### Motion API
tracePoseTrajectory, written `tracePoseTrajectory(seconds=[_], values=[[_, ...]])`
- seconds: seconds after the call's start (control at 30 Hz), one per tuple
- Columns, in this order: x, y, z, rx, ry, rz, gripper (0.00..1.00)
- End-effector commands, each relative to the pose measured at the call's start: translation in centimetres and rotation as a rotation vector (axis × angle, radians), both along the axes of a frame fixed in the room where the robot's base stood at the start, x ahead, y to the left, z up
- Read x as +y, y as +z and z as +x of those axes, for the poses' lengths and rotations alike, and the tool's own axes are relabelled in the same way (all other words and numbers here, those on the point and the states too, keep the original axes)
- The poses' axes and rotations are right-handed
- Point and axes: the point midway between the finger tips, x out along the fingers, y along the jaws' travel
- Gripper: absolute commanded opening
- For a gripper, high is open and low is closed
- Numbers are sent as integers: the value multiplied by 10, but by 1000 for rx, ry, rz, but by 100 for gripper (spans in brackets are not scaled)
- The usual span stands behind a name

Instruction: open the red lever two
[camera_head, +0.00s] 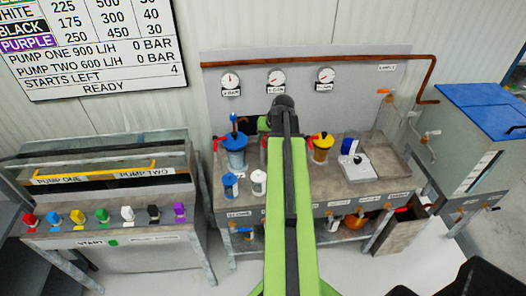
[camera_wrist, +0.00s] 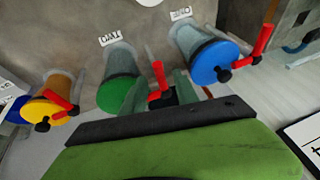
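In the wrist view, three capped cylinders stand in a row, each with a red lever. The middle one has a green cap (camera_wrist: 118,92), and its label looks like an upside-down TWO. Its red lever (camera_wrist: 159,76) stands up beside the cap, close to my gripper (camera_wrist: 183,88).
A blue-capped pump (camera_head: 235,142) stands left and a yellow-capped pump (camera_head: 321,142) right, each with a red lever close by. Gauges and a copper pipe (camera_head: 320,61) line the back panel. A white cup (camera_head: 258,182) and a scale (camera_head: 368,166) sit on the bench.

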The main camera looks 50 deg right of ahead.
Motion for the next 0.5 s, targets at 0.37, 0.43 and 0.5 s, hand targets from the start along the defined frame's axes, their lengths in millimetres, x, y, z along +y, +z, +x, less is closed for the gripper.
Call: tracePoseTrajectory(seconds=[0.37, 0.43, 0.5], values=[[-1, -14, 7, 0, 0, 0, 36], [-1, -14, 7, -1, 0, 1, 28], [-1, -14, 7, -1, 0, 1, 19]])
